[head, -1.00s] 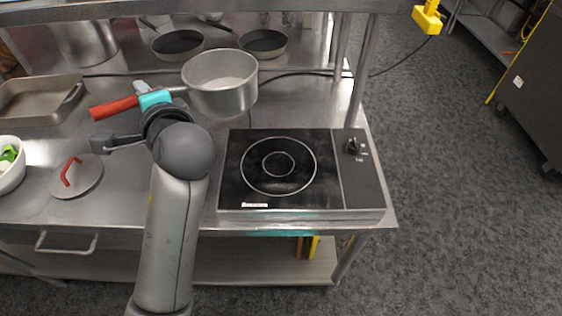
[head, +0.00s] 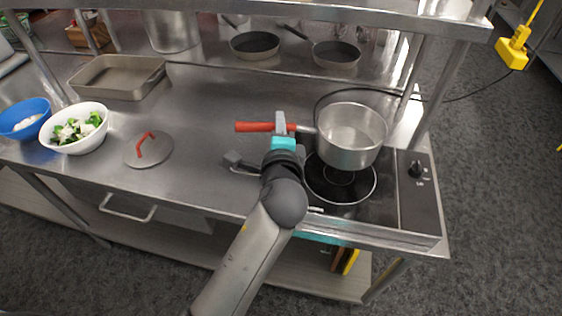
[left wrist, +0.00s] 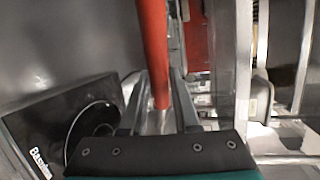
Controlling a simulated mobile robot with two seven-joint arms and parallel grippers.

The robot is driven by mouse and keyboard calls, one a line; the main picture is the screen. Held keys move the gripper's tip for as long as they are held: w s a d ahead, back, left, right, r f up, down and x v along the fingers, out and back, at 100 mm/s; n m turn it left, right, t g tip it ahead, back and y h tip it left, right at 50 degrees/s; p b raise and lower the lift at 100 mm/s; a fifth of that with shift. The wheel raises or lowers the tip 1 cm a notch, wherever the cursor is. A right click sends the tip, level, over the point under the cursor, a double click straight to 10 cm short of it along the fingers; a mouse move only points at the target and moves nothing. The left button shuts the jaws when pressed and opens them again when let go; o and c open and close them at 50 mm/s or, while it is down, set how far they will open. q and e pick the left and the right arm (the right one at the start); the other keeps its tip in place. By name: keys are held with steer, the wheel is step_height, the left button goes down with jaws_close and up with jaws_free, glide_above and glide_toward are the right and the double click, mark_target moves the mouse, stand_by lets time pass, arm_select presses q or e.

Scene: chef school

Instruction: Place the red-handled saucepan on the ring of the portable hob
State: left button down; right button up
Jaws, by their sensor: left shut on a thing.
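The saucepan (head: 347,145) is a steel pot with a red handle (head: 254,127). My left gripper (head: 281,126) is shut on the handle, which also shows between the fingers in the left wrist view (left wrist: 153,50). The pan appears upright, over the back part of the portable hob's ring (head: 340,198), hiding part of it. It seems held above the glass, but the gap is hard to judge. The black hob (head: 386,207) stands at the table's right end, its knob panel on the right. It also shows in the left wrist view (left wrist: 58,118). My right gripper is not in view.
A lid with a red handle (head: 150,150), a white bowl of vegetables (head: 97,136), a blue bowl (head: 28,128) and a baking tray (head: 115,92) are to the left. Two frying pans (head: 255,45) sit behind, under the overhead shelf (head: 300,8). A shelf post (head: 432,90) stands behind the hob.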

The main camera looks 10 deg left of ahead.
arm_select(q)
step_height(320, 180, down, 9)
steer(key=shift+r+b, duration=0.2)
steer(key=shift+b, duration=1)
steer(key=shift+f, duration=0.3)
steer(key=c, duration=0.7)
jaws_free()
steer(key=shift+f, duration=0.1)
steer(key=shift+o, duration=0.2)
